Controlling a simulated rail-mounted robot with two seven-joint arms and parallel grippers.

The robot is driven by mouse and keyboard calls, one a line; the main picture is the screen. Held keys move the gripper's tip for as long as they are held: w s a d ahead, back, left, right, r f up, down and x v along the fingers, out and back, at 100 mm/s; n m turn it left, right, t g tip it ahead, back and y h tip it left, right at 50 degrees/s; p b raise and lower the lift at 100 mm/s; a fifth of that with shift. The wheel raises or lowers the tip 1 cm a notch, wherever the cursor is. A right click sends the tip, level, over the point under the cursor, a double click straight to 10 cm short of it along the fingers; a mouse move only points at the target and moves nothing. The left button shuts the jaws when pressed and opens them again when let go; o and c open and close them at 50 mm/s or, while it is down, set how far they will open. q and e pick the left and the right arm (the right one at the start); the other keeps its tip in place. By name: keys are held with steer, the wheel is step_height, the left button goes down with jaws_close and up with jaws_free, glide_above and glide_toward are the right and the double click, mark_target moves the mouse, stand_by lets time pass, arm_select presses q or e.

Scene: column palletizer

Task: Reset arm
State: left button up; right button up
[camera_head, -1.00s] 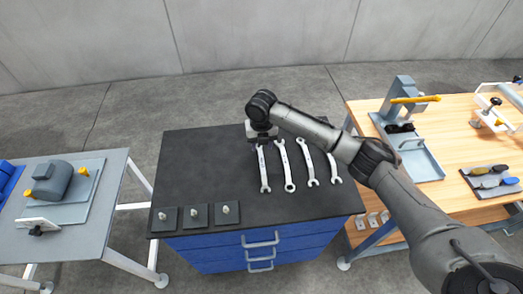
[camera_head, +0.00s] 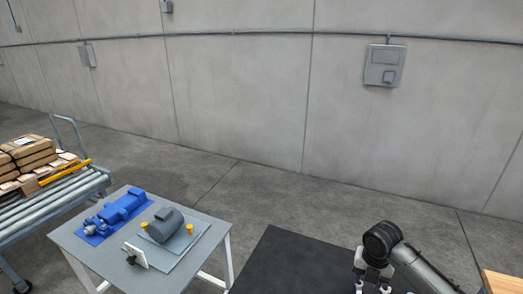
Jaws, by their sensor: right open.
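I see nothing held between the fingers, but the cut-off hides part of that space. My left gripper is not in view.
A grey table (camera_head: 75,242) at lower left holds a blue machine part (camera_head: 122,207) and a grey motor-like housing (camera_head: 166,225). A wooden table corner (camera_head: 502,283) shows at lower right. The floor behind is clear.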

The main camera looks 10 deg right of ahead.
steer(key=w+a+r+m+t+h, duration=0.15)
steer(key=r+m+t, duration=0.25)
steer(key=r+m, duration=0.4)
steer(key=w+a+r+m+t+h, duration=0.1)
steer(key=w+a+r+m+t, duration=0.25)
steer(key=m, duration=0.75)
steer(key=s+a+r+m+t+y, duration=0.1)
steer(key=s+a+r+m+t, duration=0.25)
steer(key=s+a, duration=0.25)
steer(key=s+a+f+m+g+y, duration=0.1)
steer(key=s+f+m+g, duration=0.15)
steer(key=s+f, duration=0.8)
steer(key=s+a+f+m+g, duration=0.1)
steer(key=s+f+g, duration=0.2)
steer(key=s+f, duration=0.75)
steer(key=s+a+f+m+g+y, duration=0.15)
steer(key=s+f, duration=0.55)
steer(key=s, duration=0.7)
step_height(320, 180, up, 28)
steer(key=p, duration=2.8)
steer(key=shift+s+r+g+h, duration=0.15)
steer(key=shift+s+g+h, duration=0.1)
steer(key=shift+g+h, duration=0.05)
